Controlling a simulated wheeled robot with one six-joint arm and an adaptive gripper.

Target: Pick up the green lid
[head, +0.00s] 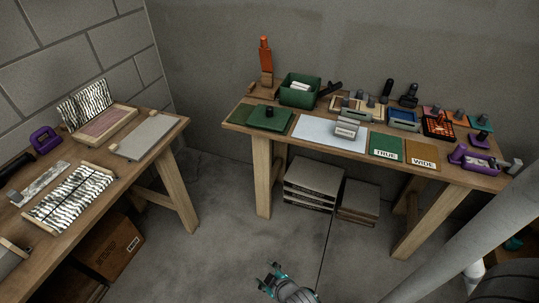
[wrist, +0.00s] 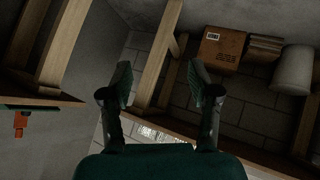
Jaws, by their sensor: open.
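The green lid (head: 269,117) is a flat dark green square with a small dark knob on top. It lies on a green mat at the left end of the back workbench (head: 305,150) in the head view. My gripper (head: 268,277) is low in front of that bench, over the floor at the bottom of the head view, well apart from the lid. In the wrist view my gripper (wrist: 159,66) has its two fingers wide apart with nothing between them. I cannot make out the lid in the wrist view.
A green open box (head: 299,91) stands behind the lid, beside an upright orange-handled tool (head: 265,62). A white sheet (head: 318,131) lies right of the lid. A second bench (head: 120,180) stands at left. Grey stacked boxes (head: 312,183) sit under the back bench. Floor between benches is clear.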

